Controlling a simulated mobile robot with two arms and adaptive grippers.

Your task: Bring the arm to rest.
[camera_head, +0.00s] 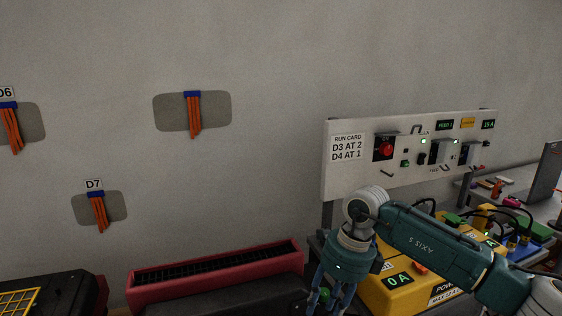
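My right arm comes in from the right edge, and its teal forearm marked AXIS 5 crosses in front of a yellow power unit (400,283) whose display reads 0 A. My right gripper (323,304) points down at the bottom edge, left of the yellow unit. Its fingers look spread apart, with the tips at or past the picture edge. A small green thing shows between the fingers; I cannot tell if it touches them. My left gripper is not in view.
A white control panel (410,160) with a red knob (386,148) stands behind the arm; its card reads D3 AT 2, D4 AT 1. A red trough (215,265) lies left of the gripper. Orange cable bundles (194,118) hang on the wall. A cluttered bench is at right.

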